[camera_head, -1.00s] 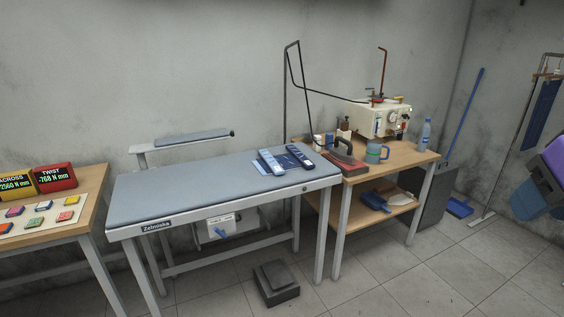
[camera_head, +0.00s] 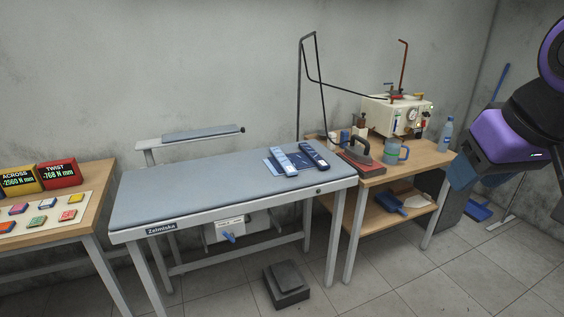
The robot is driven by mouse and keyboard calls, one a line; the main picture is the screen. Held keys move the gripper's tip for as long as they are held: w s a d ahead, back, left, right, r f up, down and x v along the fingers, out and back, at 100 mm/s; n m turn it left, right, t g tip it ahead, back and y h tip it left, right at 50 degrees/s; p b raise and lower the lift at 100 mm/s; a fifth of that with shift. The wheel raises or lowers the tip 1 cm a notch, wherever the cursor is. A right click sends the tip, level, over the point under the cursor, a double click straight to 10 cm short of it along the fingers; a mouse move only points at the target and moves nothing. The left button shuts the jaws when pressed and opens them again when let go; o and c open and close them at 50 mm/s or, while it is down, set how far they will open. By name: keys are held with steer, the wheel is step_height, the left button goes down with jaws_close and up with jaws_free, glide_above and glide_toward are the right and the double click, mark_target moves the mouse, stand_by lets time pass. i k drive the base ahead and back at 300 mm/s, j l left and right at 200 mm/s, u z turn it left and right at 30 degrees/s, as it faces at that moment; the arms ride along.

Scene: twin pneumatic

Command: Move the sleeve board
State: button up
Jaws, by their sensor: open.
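The sleeve board (camera_head: 203,133) is a narrow grey padded board with a dark tip at its right end. It sits level above the back left edge of the ironing table (camera_head: 225,190), on a pale metal support (camera_head: 146,150). My gripper (camera_head: 461,172) shows at the right edge below a purple and black arm link. It is open, with nothing seen between its fingers, and far from the sleeve board. Its fingers are small and partly hidden in this view.
An iron (camera_head: 362,153), a mug (camera_head: 392,150) and a steam unit (camera_head: 398,116) stand on the wooden side table. A pedal (camera_head: 286,285) is on the floor. Two displays (camera_head: 60,174) stand at left.

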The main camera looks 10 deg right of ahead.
mark_target(209, 133)
steer(key=i+l+u, duration=0.1)
steer(key=u, duration=0.5)
steer(key=i+l+u, duration=0.15)
steer(key=l+u, duration=0.25)
steer(key=l, duration=0.5)
steer(key=l+u, duration=0.4)
steer(key=l, duration=0.45)
steer(key=l+u, duration=0.1)
steer(key=l, duration=2.25)
steer(key=i+j+u, duration=0.15)
steer(key=i+j, duration=0.65)
steer(key=i, duration=0.15)
